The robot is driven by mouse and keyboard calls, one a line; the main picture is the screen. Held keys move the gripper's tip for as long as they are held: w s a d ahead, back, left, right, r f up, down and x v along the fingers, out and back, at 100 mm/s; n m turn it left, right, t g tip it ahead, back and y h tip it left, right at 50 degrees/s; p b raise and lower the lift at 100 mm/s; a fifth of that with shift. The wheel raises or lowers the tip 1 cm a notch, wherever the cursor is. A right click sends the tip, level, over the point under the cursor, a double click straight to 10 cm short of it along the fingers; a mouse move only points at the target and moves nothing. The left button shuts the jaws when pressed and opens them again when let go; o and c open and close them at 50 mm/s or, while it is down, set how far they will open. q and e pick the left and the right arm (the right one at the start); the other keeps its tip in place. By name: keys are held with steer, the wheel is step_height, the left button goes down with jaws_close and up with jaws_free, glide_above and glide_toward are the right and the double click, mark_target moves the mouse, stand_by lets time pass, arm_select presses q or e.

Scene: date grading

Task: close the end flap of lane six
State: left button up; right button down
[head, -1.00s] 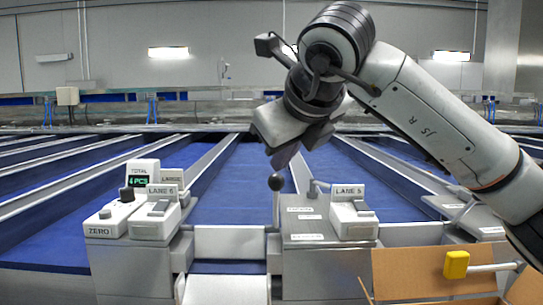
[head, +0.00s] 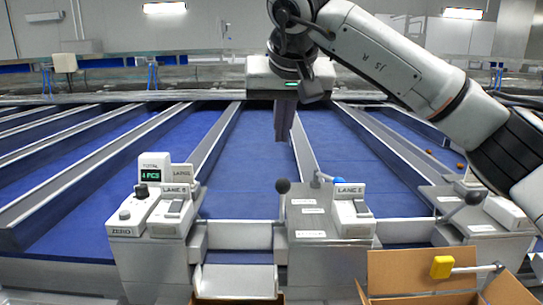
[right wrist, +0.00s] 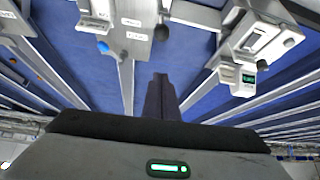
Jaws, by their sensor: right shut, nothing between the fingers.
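The console (head: 172,215) left of the middle lane has a label that seems to read LANE 6. Between it and the LANE 5 console (head: 330,250) is the lane end, with an upright grey panel (head: 239,235) and a pale tilted plate (head: 238,280) below. I cannot tell which is the flap. A lever with a black ball knob (head: 283,186) stands upright at the plate's right; the knob also shows in the right wrist view (right wrist: 162,32). My right gripper (head: 283,138) is shut and empty, fingers down, above the knob in the picture and apart from it.
A blue knob (head: 340,183) shows behind the LANE 5 box. Another black knob (head: 475,198) is farther right. A display (head: 153,168) stands on the left console.

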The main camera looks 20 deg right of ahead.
steer(key=shift+n, duration=0.6)
steer(key=shift+w+d+f+p, duration=0.1)
steer(key=shift+w+f+p, duration=0.2)
steer(key=shift+f, duration=1.2)
steer(key=shift+w+d+f+p, duration=0.15)
steer(key=shift+w+f+p, duration=0.2)
steer(key=shift+f, duration=1.2)
steer(key=shift+w+d+f+p, duration=0.1)
steer(key=shift+w+f+p, duration=0.2)
steer(key=shift+f, duration=1.2)
